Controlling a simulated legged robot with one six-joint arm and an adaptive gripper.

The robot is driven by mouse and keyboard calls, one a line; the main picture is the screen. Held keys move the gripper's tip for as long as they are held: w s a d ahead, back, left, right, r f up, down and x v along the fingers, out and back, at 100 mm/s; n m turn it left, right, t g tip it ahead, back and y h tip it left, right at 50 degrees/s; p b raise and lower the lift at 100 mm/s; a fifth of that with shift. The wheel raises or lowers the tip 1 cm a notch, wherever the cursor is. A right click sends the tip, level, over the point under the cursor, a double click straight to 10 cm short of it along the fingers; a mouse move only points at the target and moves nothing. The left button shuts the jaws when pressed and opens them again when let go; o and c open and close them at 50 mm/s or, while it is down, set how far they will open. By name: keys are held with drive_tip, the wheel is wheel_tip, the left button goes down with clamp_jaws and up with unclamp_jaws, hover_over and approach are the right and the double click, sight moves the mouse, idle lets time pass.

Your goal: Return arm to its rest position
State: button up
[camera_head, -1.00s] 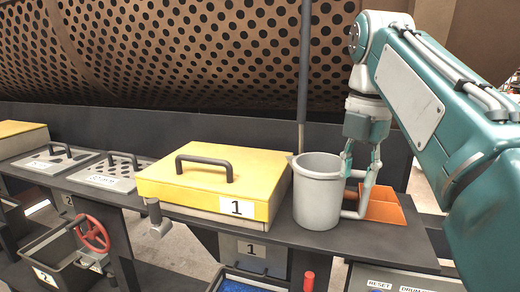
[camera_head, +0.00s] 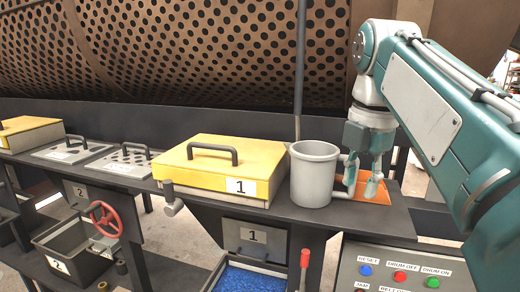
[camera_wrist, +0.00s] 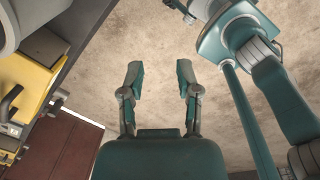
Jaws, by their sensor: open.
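My gripper (camera_head: 362,183) is at the right in the head view, pointing down, just right of the grey mug (camera_head: 312,175) and in front of the orange tray (camera_head: 382,192). In the wrist view my gripper (camera_wrist: 160,82) has its two fingers apart with nothing between them, over bare floor. The mug stands upright on the dark bench, its handle toward my gripper; whether the fingers touch the handle cannot be told in the head view. My arm (camera_head: 425,105) comes in from the right edge.
A yellow lid (camera_head: 222,158) marked 1 sits left of the mug. The perforated drum (camera_head: 180,50) is behind the bench. A control panel (camera_head: 400,270) with coloured buttons and a red lever (camera_head: 304,262) are below the bench front. Brown floor (camera_wrist: 160,40) lies under my gripper.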

drive_tip(key=s+f+m+t, duration=0.2)
drive_tip(key=s+f+m, duration=0.4)
drive_tip(key=f+m, duration=0.6)
drive_tip(key=s+f+m+t, duration=0.2)
drive_tip(key=s+f+m, duration=0.5)
drive_tip(key=f+m, duration=0.4)
drive_tip(key=shift+f+m+t, duration=0.4)
drive_tip(key=shift+m, duration=0.3)
drive_tip(key=shift+s+a, duration=0.1)
